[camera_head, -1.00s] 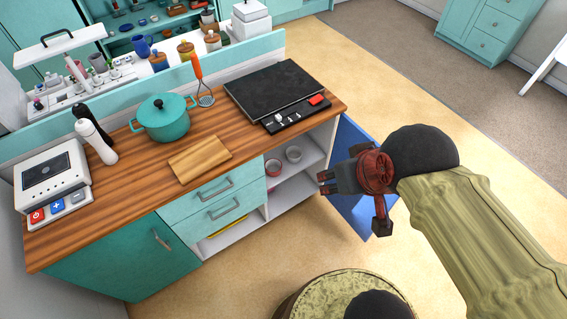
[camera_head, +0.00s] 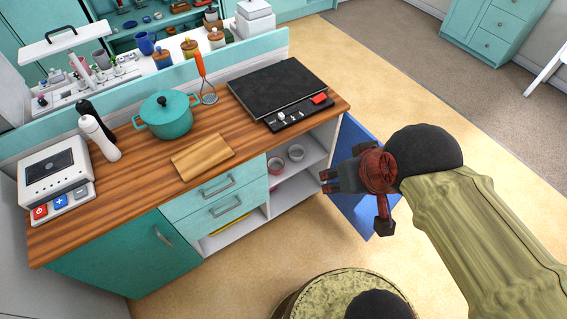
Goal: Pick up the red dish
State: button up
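I cannot make out a clearly red dish. Two small greyish-pink round dishes, one on the left (camera_head: 275,166) and one on the right (camera_head: 296,153), sit on the upper shelf of the open cabinet under the counter. A small pinkish thing, too small to identify, shows just below the left one. My gripper (camera_head: 325,182) is in front of the cabinet, to the right of the dishes and apart from them, pointing left. Its fingertips are small and dark, and the gap between them is unclear. I see nothing held in it.
A blue open door (camera_head: 362,212) lies behind my gripper at the cabinet's right side. The counter bears a teal pot (camera_head: 167,115), a cutting board (camera_head: 202,156) and a black cooktop (camera_head: 277,87). Floor is clear to the right.

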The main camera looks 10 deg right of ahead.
aim_at(275, 165)
jog(key=l+u, duration=0.15)
jog(key=l, duration=1.25)
